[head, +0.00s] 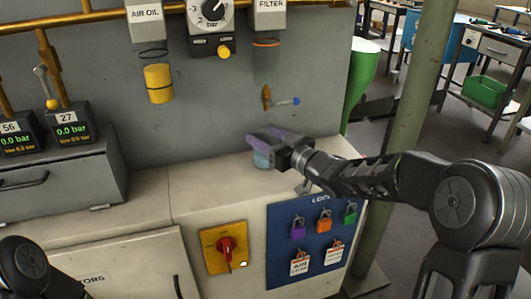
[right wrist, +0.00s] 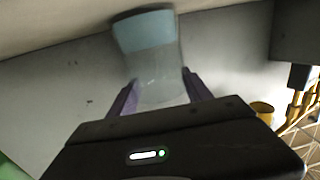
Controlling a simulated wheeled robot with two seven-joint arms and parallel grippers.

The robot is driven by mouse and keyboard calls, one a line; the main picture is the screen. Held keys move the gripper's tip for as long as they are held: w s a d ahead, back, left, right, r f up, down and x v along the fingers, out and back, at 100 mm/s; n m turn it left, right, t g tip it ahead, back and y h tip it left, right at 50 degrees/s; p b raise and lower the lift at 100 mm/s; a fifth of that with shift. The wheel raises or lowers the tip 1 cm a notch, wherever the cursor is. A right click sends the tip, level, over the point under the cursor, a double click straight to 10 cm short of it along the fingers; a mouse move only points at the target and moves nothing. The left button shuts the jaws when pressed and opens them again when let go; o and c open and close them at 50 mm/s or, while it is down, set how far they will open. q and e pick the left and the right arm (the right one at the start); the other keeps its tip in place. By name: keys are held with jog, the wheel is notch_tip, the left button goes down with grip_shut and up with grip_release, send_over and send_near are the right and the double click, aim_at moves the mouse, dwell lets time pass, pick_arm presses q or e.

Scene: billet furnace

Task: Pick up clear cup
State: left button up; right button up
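The clear cup (head: 262,160) is at the back of the pale counter, partly hidden by my right gripper (head: 265,138). In the right wrist view the cup (right wrist: 150,60) is see-through with a pale blue band at its far end. The purple fingers of my right gripper (right wrist: 160,92) lie along both sides of the cup and appear to touch it. I cannot tell for sure whether the cup's base still rests on the counter. My left gripper is out of view.
A pale counter (head: 205,185) runs along the grey wall. The filter (head: 267,55) and yellow air oil bowl (head: 158,85) hang higher. A green post (head: 405,130) stands at right.

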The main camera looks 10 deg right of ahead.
grip_shut()
dwell(0.4)
jog(key=shift+s+r, duration=0.1)
jog(key=shift+r, duration=0.1)
jog(key=shift+s+r+p, duration=0.1)
jog(key=shift+r+p, duration=0.25)
jog(key=shift+r, duration=0.2)
jog(key=r, duration=0.2)
jog(key=r+p, duration=0.1)
jog(key=r, duration=0.1)
jog(key=r+p, duration=0.1)
jog(key=r, duration=0.1)
jog(key=shift+s, duration=0.25)
jog(key=s+d+p, duration=0.1)
jog(key=s, duration=1.8)
jog(key=shift+d+f, duration=0.15)
jog(key=shift+f, duration=0.1)
